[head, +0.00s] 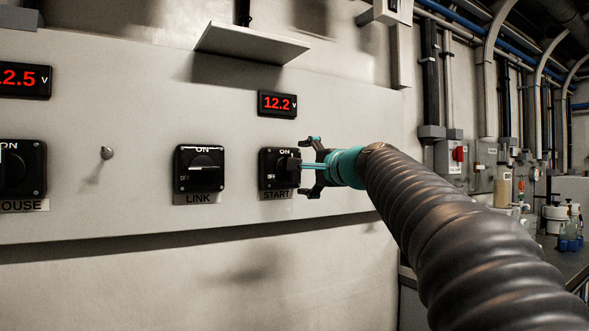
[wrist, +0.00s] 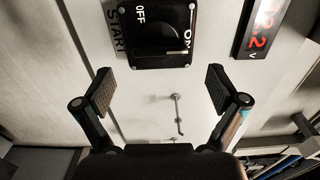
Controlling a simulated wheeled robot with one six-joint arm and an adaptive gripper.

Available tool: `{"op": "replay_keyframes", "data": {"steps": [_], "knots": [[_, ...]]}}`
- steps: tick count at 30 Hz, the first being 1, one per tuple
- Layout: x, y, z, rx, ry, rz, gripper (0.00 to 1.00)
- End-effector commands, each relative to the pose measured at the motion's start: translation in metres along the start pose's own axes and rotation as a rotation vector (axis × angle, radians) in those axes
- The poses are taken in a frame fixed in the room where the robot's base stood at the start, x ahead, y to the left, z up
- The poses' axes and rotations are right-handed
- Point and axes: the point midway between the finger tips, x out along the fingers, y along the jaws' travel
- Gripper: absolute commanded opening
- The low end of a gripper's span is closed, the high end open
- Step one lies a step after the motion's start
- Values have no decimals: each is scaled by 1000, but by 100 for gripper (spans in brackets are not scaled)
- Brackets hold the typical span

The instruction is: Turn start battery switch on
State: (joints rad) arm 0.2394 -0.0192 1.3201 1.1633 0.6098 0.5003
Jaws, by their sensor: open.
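The START battery switch (head: 268,168) is a black square plate with a round knob and ON and OFF marks, low on the pale panel below a red 12.2 V display (head: 277,104). It also shows at the top of the wrist view (wrist: 160,30), turned sideways. A white mark on its knob seems to run towards ON; the head view hides much of the knob. My gripper (head: 308,167) is open at the right side of the switch, close to the panel. In the wrist view its fingers (wrist: 162,90) are wide apart with nothing between them; the switch lies beyond them.
The LINK switch (head: 200,168) is left of START, and the HOUSE switch (head: 20,168) is at the left edge. A small toggle (head: 106,153) stands between them. A shelf (head: 250,42) juts out above. A small metal pin (wrist: 177,115) shows on the panel in the wrist view.

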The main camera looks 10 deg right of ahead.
Motion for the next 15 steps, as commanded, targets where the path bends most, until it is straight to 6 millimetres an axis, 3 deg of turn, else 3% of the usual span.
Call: {"op": "replay_keyframes", "data": {"steps": [6, 15], "knots": [[-40, 0, -1, 0, 3, -1, 96], [-61, 0, 1, 0, -1, -1, 96]]}}
